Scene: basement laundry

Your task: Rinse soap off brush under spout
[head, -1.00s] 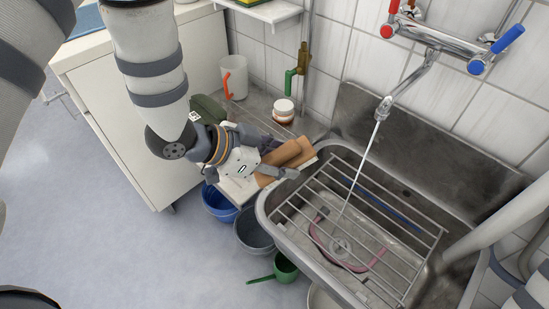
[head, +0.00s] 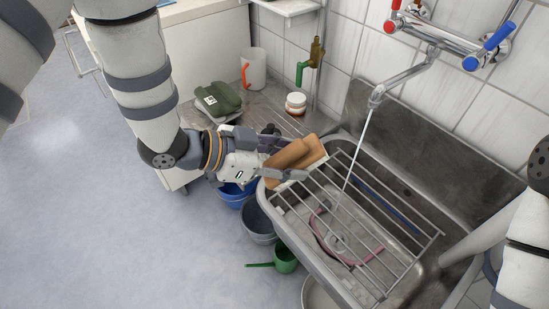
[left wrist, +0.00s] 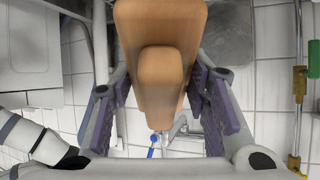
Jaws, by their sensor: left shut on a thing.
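A wooden brush (head: 295,156) with a tan body is held in my left gripper (head: 284,158), at the left rim of the sink (head: 278,207). In the left wrist view the brush (left wrist: 160,62) lies between the two purple-padded fingers. Its bristle side and any soap on it are not clear to see. The spout (head: 376,97) comes from the wall tap (head: 445,38). A thin water stream (head: 358,150) falls from it through the wire rack (head: 375,222) into the sink. The brush is left of the stream, apart from it. My right gripper is out of view.
A pink hose loop (head: 318,238) lies under the rack. Left of the sink, a ledge holds a white jar (head: 296,103), a mug (head: 254,68) and a green item (head: 218,98). Buckets (head: 257,220) and a green dipper (head: 285,258) are below the sink's front.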

